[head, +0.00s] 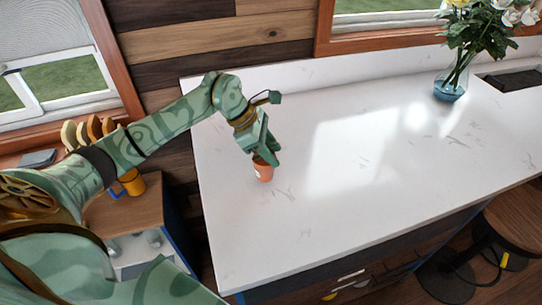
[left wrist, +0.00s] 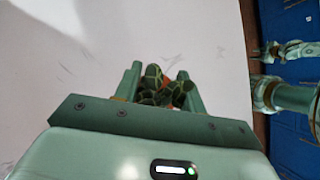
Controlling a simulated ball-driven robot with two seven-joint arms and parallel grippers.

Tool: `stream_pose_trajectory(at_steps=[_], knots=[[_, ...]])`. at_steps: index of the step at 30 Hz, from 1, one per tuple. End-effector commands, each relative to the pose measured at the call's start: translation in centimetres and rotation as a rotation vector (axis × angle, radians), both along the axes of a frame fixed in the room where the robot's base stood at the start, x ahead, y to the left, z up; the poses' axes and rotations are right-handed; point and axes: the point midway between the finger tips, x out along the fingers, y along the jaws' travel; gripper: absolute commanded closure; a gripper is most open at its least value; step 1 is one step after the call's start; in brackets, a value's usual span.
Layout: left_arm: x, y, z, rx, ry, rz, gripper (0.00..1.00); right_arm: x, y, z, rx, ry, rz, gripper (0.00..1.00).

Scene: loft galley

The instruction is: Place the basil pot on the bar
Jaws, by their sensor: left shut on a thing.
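The basil pot (head: 263,171) is a small terracotta-orange pot at the left part of the white bar (head: 330,220). In the head view my left gripper (head: 265,155) is over it from above, shut on it and hiding its top. The pot looks upright and at the bar's surface; I cannot tell whether its base touches. In the left wrist view the dark green basil leaves (left wrist: 165,84) show between the two green fingers, with the white bar (left wrist: 60,40) behind. My right gripper is not in view.
A glass vase (head: 450,84) of flowers stands at the bar's back right, beside a dark inset (head: 510,80). A small wooden-topped cabinet (head: 135,212) with a yellow mug (head: 132,182) is at the left. A round stool (head: 520,222) stands at the right. The bar's middle is clear.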

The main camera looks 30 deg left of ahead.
Motion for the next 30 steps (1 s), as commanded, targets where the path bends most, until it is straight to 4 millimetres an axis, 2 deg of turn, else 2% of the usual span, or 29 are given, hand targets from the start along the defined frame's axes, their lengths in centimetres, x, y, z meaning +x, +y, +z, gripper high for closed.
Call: stream_pose_trajectory(at_steps=[5, 13, 14, 16, 26, 30], knots=[[-0.2, 0.0, -2.4, -0.003, 0.003, 0.001, 1.0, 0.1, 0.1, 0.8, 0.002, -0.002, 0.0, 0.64], [-0.1, 0.0, -2.7, -0.001, 0.001, 0.0, 1.0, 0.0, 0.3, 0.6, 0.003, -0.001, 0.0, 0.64], [-0.1, 0.0, -2.8, 0.0, 0.002, 0.001, 0.57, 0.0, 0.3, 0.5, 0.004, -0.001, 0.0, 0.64], [-0.2, 0.0, -2.7, 0.0, 0.002, 0.001, 0.37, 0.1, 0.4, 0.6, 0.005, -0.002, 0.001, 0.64], [-0.2, 0.1, -2.4, 0.0, 0.002, 0.001, 0.37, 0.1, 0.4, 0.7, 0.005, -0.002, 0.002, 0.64], [-0.6, 1.2, -1.0, 0.004, -0.001, 0.002, 0.37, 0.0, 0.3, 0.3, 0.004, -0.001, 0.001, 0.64]])
